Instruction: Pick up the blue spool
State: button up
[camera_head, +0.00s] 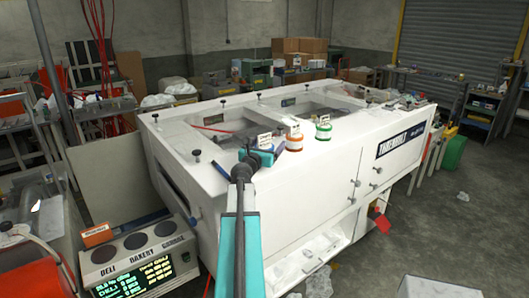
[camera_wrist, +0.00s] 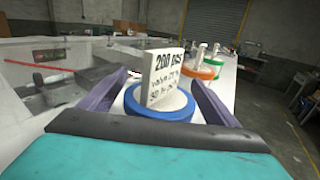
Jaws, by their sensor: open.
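The blue spool (camera_wrist: 160,112) has a blue rim, a white top and an upright white card reading "200 pcs". In the wrist view it sits between the two purple fingers of my gripper (camera_wrist: 160,84). The fingers are open, one on each side; I cannot tell whether either touches it. In the head view my gripper (camera_head: 259,158) is low over the near part of the white machine top (camera_head: 225,165). There the spool's card (camera_head: 265,141) shows just behind the gripper, and the gripper hides most of the spool.
An orange spool (camera_head: 294,143) and a green spool (camera_head: 323,130) with cards stand behind and to the right on the same top. Black knobs stick up along the machine's edges. Sunken openings (camera_head: 245,125) lie to the left and behind. A display box (camera_head: 140,264) stands at lower left.

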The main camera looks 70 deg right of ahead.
dwell(0.4)
jog(key=c, duration=1.2)
jog(key=shift+r, duration=0.1)
jog(key=shift+r, duration=4.95)
